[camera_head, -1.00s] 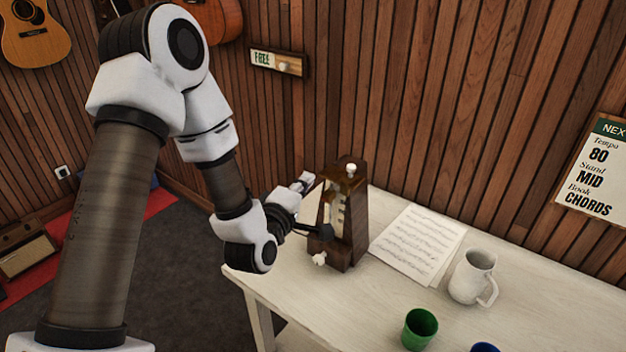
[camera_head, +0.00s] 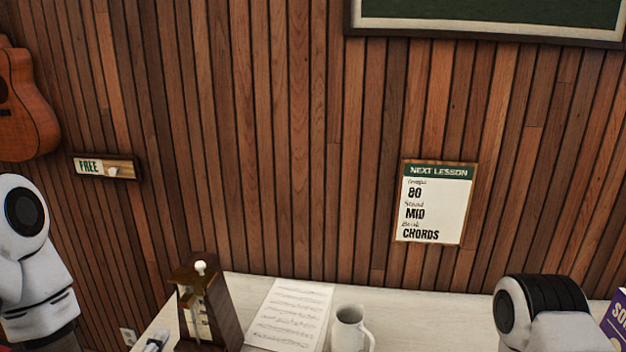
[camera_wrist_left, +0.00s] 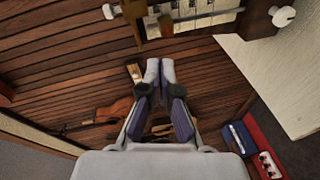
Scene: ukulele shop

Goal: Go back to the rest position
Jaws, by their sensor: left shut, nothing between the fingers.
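My left gripper (camera_head: 157,341) shows only in part at the bottom edge of the head view, just left of the brown wooden metronome (camera_head: 190,318). In the left wrist view my left gripper's fingers (camera_wrist_left: 160,68) lie together, with nothing between them. The metronome's face and white knob (camera_wrist_left: 284,15) are at the top of that view, apart from the fingertips. The metronome stands upright on the white table (camera_head: 435,307). My right arm shows at the lower right of the head view, but my right gripper is out of view.
Sheet music (camera_head: 289,314) and a white mug (camera_head: 350,328) are on the table right of the metronome. A purple book (camera_head: 616,322) is at the right edge.

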